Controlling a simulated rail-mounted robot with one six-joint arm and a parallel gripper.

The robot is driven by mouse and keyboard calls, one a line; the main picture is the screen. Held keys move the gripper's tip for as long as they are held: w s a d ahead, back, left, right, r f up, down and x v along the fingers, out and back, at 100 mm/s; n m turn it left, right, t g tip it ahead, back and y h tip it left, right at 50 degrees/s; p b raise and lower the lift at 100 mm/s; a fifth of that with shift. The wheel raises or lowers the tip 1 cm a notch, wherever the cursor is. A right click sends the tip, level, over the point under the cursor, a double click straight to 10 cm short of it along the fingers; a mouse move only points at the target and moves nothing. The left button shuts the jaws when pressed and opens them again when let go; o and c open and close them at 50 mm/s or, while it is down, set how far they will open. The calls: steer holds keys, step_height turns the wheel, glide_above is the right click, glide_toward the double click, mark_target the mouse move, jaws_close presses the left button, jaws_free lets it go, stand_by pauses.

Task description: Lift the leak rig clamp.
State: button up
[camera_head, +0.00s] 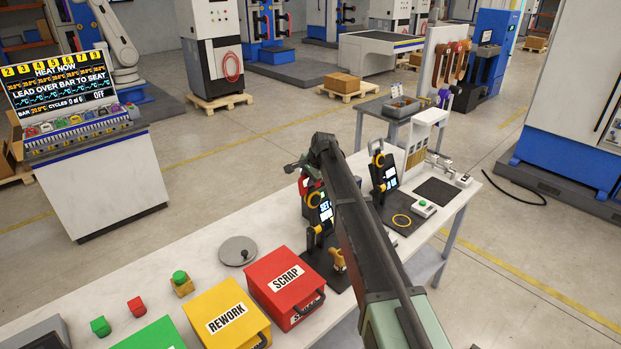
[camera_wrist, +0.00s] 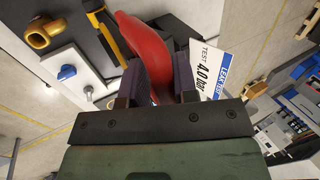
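The leak rig clamp shows as a thick red handle (camera_wrist: 143,38) in the wrist view, close in front of the camera. My gripper (camera_wrist: 158,75) has one dark finger on each side of the handle. The red part fills the gap between the fingers, and its rounded end sticks out beyond the fingertips. The pads hide the lower part of the handle. In the head view my gripper (camera_head: 305,168) is at the leak rig on the bench, with a bit of red (camera_head: 303,184) just below it. My arm hides much of the rig.
In the wrist view a white leak test sign (camera_wrist: 208,72) stands close to the right finger. A yellow ring (camera_wrist: 40,35) and a blue knob (camera_wrist: 67,72) are at left. In the head view the red scrap bin (camera_head: 272,268) and yellow rework bin (camera_head: 215,300) stand in front.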

steer(key=p+v, duration=0.8)
steer(key=s+d+f+n+g+b, duration=0.1)
steer(key=s+f+n, duration=0.15)
steer(key=s, duration=0.25)
steer(key=s+d+f+n+g+b, duration=0.1)
steer(key=s+n, duration=0.2)
steer(key=s, duration=0.2)
steer(key=s+d+f+n+h+b, duration=0.1)
steer(key=s+d+f+b, duration=0.1)
steer(key=s+f+b, duration=0.4)
steer(key=s+d+f+n+g+h+b, duration=0.1)
steer(key=s+f+b, duration=0.6)
steer(key=s, duration=0.9)
steer(key=s+d+f+n+b, duration=0.2)
steer(key=s+f+b, duration=0.5)
steer(key=s, duration=0.4)
steer(key=shift+d+f+n+g+h, duration=0.3)
steer(key=shift+n+g+h, duration=0.1)
steer(key=shift+n, duration=0.15)
